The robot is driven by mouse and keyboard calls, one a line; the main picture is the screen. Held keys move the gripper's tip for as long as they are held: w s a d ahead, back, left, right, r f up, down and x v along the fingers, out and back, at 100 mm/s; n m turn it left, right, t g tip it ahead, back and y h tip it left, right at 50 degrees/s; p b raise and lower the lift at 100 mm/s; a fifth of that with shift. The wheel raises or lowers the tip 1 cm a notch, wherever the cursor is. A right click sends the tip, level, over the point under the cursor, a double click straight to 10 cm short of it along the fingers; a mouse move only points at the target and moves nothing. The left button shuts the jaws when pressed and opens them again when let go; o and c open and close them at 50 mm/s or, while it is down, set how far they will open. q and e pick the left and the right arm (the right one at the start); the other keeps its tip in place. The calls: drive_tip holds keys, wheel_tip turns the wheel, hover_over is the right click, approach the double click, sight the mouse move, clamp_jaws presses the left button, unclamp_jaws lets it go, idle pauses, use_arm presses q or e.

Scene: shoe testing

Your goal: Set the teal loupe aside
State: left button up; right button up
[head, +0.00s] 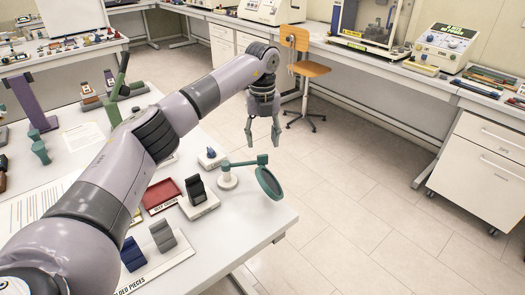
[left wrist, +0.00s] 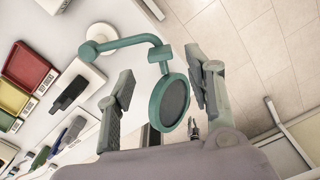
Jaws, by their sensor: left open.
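The teal loupe (head: 268,184) stands on the near right part of the white table, its round lens on a jointed arm from a small white base (head: 227,181). In the left wrist view the loupe (left wrist: 168,103) lies between my two fingers in the picture, its base at the upper left. My left gripper (head: 262,137) hangs fingers down, above and beyond the loupe in the head view, apart from it. The gripper is open and empty in the left wrist view (left wrist: 162,62). My right gripper is not in view.
A dark piece on a white stand (head: 199,207) and a red tray (head: 162,195) are left of the loupe. Blue and grey pieces (head: 161,236) stand nearer. The table's right edge is close to the lens. A chair (head: 304,68) and open floor lie beyond.

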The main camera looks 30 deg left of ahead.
use_arm(q)
wheel_tip(320, 180, up, 5)
drive_tip(key=shift+r, duration=0.15)
idle(0.6)
